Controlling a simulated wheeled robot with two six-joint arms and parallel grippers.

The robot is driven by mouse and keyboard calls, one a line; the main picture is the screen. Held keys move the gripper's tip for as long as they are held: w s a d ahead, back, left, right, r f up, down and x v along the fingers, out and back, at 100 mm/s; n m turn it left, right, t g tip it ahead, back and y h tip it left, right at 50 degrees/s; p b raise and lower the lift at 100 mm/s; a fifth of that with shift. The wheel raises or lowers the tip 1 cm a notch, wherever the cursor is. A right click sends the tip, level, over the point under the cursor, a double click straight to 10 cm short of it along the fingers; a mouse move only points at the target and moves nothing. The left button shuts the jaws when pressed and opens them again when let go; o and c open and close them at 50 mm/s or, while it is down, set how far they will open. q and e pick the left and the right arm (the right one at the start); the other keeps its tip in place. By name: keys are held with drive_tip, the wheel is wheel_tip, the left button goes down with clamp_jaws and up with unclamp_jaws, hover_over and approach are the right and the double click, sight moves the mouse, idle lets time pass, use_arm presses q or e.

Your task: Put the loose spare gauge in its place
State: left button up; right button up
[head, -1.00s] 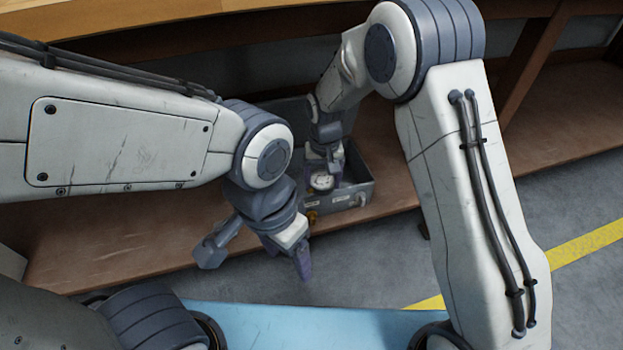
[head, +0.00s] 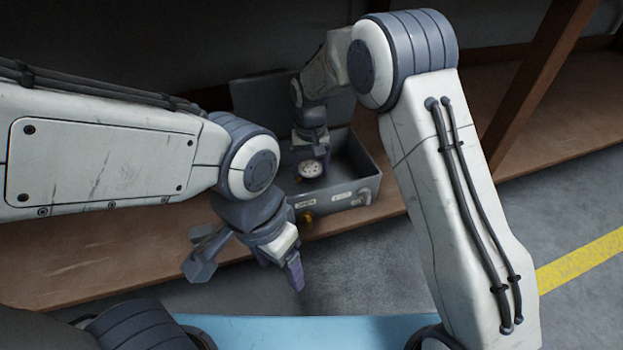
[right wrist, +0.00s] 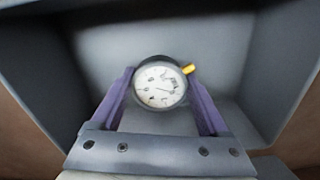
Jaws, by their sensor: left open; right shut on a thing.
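The spare gauge (head: 311,169) is a round white dial with a dark rim. In the right wrist view the gauge (right wrist: 160,86) sits between both purple fingers and has a yellow tab at its upper right. My right gripper (head: 310,155) is shut on it, over the inside of an open grey box (head: 368,188). The box's grey walls and floor surround the gauge in the wrist view; whether it touches the floor I cannot tell. My left gripper (head: 247,266) is open and empty, in front of the box and to its left.
The box stands on a brown wooden shelf (head: 90,265), with its lid (head: 252,95) raised behind. Its front carries small labels and a yellow-orange round part (head: 306,219). A wooden post (head: 535,85) stands to the right. Grey floor with a yellow stripe (head: 580,255) lies at right.

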drive_tip(key=shift+f, duration=0.55)
use_arm(q)
drive_tip(key=shift+f, duration=0.55)
use_arm(e)
drive_tip(key=shift+r, duration=0.15)
drive_tip(key=shift+f, duration=0.6)
drive_tip(key=o, duration=1.4)
drive_tip(key=shift+d, duration=0.1)
use_arm(q)
drive_tip(key=shift+r, duration=0.2)
use_arm(e)
drive_tip(key=shift+o, duration=0.2)
use_arm(q)
drive_tip(key=shift+f, duration=0.1)
